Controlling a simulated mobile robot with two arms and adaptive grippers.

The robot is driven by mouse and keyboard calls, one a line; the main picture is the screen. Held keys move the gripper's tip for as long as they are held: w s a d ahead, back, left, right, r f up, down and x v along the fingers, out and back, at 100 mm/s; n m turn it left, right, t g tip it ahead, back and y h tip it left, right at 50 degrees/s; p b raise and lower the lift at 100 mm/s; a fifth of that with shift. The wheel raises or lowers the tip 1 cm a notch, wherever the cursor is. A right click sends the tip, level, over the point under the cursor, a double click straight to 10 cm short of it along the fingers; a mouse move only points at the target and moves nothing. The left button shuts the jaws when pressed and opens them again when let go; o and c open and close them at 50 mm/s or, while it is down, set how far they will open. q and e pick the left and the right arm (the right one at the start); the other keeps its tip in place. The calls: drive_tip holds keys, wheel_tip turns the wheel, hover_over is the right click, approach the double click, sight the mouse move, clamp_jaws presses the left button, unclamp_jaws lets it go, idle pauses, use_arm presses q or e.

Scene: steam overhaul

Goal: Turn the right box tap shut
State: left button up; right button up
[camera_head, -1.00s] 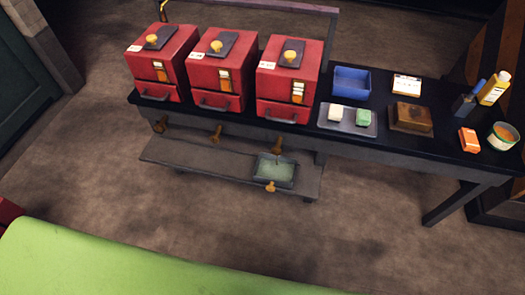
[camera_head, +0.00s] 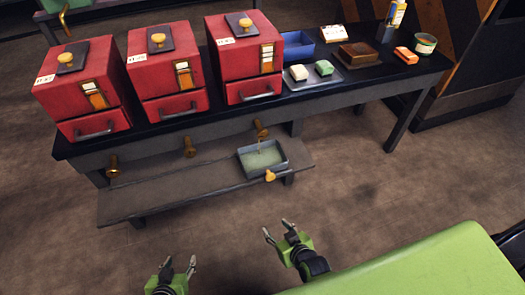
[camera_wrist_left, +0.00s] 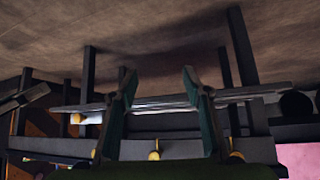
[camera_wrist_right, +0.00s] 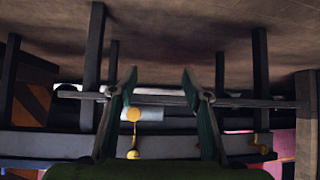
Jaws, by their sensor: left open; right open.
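Three red boxes stand side by side on a dark bench; the right box (camera_head: 243,62) is nearest the blue bin. Its brass tap (camera_head: 261,130) sticks out below the bench edge, above a grey tray (camera_head: 279,151) on the low shelf. A thin stream seems to fall from tap to tray. The tap also shows in the right wrist view (camera_wrist_right: 133,154), between the fingers but farther off. My right gripper (camera_head: 278,231) is open and empty, in front of the shelf. My left gripper (camera_head: 179,265) is open and empty, farther left. Neither touches anything.
The middle tap (camera_head: 190,147) and left tap (camera_head: 113,167) stick out along the same bench edge. A yellow knob (camera_head: 270,175) sits at the tray's front. The low shelf (camera_head: 150,196) juts out below the taps. Floor between grippers and shelf is clear.

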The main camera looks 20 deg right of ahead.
use_arm(q)
drive_tip(key=w+d+r+t+b, duration=0.25)
drive_tip(key=w+r+b, duration=0.2)
drive_tip(key=r, duration=0.25)
use_arm(e)
drive_tip(key=w+r+t, duration=0.3)
drive_tip(key=w+r, duration=0.3)
drive_tip(key=w, duration=0.1)
drive_tip(key=m+t+h+b, duration=0.1)
drive_tip(key=t+b, duration=0.4)
drive_tip(key=b, duration=0.1)
approach(263, 135)
drive_tip(key=w+b, duration=0.3)
drive_tip(key=w, duration=0.5)
drive_tip(key=shift+w+a+b, duration=0.1)
drive_tip(key=shift+w+b, duration=0.1)
drive_tip(key=shift+b, duration=0.1)
use_arm(q)
wheel_tip(263, 135, up, 33)
drive_tip(key=s+d+t+h, duration=0.1)
drive_tip(key=t+h, duration=0.3)
drive_tip(key=t, duration=0.9)
drive_tip(key=shift+s+r+h, duration=0.15)
drive_tip(key=shift+s+h, duration=0.15)
use_arm(e)
drive_tip(key=shift+w+r, duration=0.1)
drive_tip(key=shift+w, duration=0.25)
drive_tip(key=c, duration=1.1)
